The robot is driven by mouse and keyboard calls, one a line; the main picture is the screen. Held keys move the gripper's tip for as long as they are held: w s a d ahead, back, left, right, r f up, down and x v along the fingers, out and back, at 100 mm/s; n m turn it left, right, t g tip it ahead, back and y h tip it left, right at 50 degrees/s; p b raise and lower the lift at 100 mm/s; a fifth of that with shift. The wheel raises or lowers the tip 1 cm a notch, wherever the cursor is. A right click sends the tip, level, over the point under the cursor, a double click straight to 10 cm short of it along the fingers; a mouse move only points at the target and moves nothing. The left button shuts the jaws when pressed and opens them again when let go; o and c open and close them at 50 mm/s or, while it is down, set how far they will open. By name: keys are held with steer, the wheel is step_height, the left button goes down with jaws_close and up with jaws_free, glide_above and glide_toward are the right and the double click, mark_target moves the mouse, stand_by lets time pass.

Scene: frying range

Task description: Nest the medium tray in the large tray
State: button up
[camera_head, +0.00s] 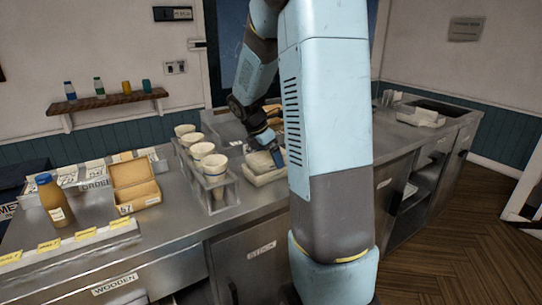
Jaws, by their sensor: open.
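A pale, cream-coloured tray (264,178) lies on the steel counter at the middle of the head view, with a greyish inside. My gripper (268,150) is just above and behind this tray, pointing down, open. I cannot tell whether its fingers touch the tray. Another pale tray (428,121) sits farther right on the counter, near a dark recess. The head view does not clearly show which is the medium and which is the large tray. My own arm covers the counter between them.
A metal rack of several cups (217,191) stands close left of the tray. An open cardboard box (134,187) and an orange-brown bottle (54,201) stand farther left. A wooden shelf (107,102) with small bottles hangs on the wall. Bare counter (185,221) shows along the front.

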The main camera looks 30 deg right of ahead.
steer(key=v, duration=1.3)
steer(key=shift+r, duration=0.15)
steer(key=shift+s+d, duration=0.1)
steer(key=s+a+m+t+y, duration=0.1)
steer(key=s+a+m, duration=0.3)
steer(key=s+m, duration=0.2)
steer(key=s+a+r+m+t+y, duration=0.1)
steer(key=s+a+m, duration=0.3)
steer(key=s, duration=0.6)
steer(key=s+a+r+m+t+y, duration=0.1)
steer(key=s+a+m+t+y, duration=0.1)
steer(key=s+a+m, duration=0.3)
steer(key=s+m+t, duration=0.1)
steer(key=s+m, duration=0.2)
steer(key=s, duration=0.1)
steer(key=shift+r+m, duration=0.15)
steer(key=shift+m, duration=0.25)
